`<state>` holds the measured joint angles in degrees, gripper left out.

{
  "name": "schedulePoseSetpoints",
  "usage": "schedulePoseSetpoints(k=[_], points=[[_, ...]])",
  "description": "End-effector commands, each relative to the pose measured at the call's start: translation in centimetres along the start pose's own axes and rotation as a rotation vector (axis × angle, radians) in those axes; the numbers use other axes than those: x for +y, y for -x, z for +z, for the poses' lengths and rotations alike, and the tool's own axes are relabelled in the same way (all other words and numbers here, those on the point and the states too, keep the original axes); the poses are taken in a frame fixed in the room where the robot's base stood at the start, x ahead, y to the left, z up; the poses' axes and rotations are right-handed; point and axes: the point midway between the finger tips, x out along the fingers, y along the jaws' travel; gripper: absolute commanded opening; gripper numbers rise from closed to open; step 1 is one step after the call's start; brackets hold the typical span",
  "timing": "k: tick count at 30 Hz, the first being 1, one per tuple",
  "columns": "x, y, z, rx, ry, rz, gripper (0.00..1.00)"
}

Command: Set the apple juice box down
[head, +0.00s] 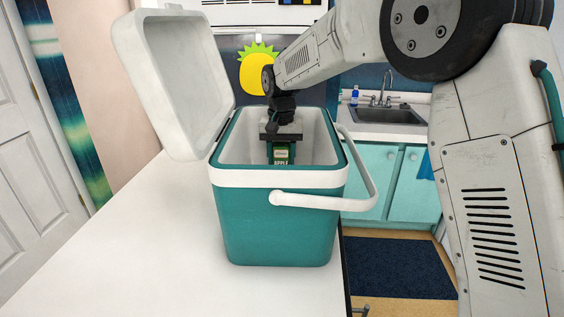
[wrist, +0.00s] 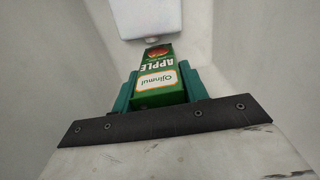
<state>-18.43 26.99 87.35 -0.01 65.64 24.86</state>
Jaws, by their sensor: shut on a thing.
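The apple juice box (head: 281,155) is a green carton with a white label and the word APPLE. It also shows in the wrist view (wrist: 160,84), held between the teal fingers. My gripper (head: 281,140) is shut on it and points down through the open top of the teal cooler (head: 278,228). The box is inside the cooler's opening, below rim level at least in part. Its lower end is hidden by the cooler's front wall in the head view. I cannot tell whether it touches the cooler floor.
The cooler's white lid (head: 180,85) stands open at the left. Its white handle (head: 325,202) sticks out at the front right. The cooler stands on a white counter (head: 130,235), clear to the left. A sink (head: 388,115) is behind at the right.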

Motion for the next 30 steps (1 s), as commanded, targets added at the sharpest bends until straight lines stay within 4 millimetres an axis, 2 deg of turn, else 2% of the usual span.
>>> schedulePoseSetpoints(k=[3,14,15,17,26,30], points=[[0.0,-1.4,0.0,0.000,0.000,0.000,0.15],[0.0,-1.8,0.0,0.000,0.000,0.000,0.15],[0.0,-1.9,0.0,0.000,0.000,0.000,0.49],[0.0,-1.9,0.0,0.000,0.000,0.000,0.65],[0.0,-1.7,0.0,0.000,0.000,0.000,0.65],[0.0,-0.5,0.0,0.002,0.000,-0.001,0.65]])
